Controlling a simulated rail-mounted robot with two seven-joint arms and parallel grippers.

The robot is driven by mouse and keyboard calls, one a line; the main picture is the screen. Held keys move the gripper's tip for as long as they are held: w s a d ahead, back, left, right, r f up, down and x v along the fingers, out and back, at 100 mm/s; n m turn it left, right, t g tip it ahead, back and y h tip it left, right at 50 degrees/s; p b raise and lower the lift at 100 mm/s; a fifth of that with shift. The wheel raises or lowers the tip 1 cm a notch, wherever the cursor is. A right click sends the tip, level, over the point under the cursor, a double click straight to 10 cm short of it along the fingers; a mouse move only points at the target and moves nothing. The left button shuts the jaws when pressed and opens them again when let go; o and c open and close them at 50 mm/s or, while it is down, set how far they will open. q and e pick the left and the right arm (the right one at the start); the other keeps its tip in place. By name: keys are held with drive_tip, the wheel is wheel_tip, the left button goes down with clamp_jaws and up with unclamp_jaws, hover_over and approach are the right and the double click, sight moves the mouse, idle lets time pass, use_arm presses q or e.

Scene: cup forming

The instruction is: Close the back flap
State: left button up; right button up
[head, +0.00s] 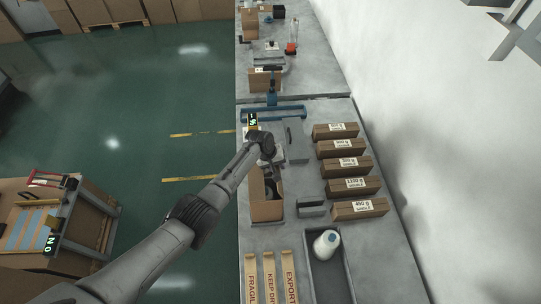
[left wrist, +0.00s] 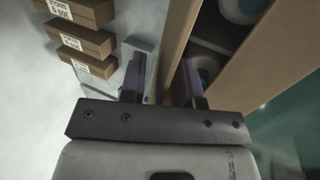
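An open cardboard box (head: 266,210) stands on the grey table in the head view, with dark contents inside. In the head view the left gripper (head: 272,170) is over the far end of the box, and my arm hides the back flap there. My right gripper is not in view.
Several labelled long boxes (head: 345,163) lie in a column right of the box. A tray (head: 330,270) with a white spool (head: 326,243) and printed strips (head: 269,277) are at the near side. A blue frame (head: 275,113) stands beyond. The table's left edge is close to the box.

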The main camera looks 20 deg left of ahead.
use_arm(q)
drive_tip(key=v, duration=1.3)
drive_tip(key=shift+r, duration=0.1)
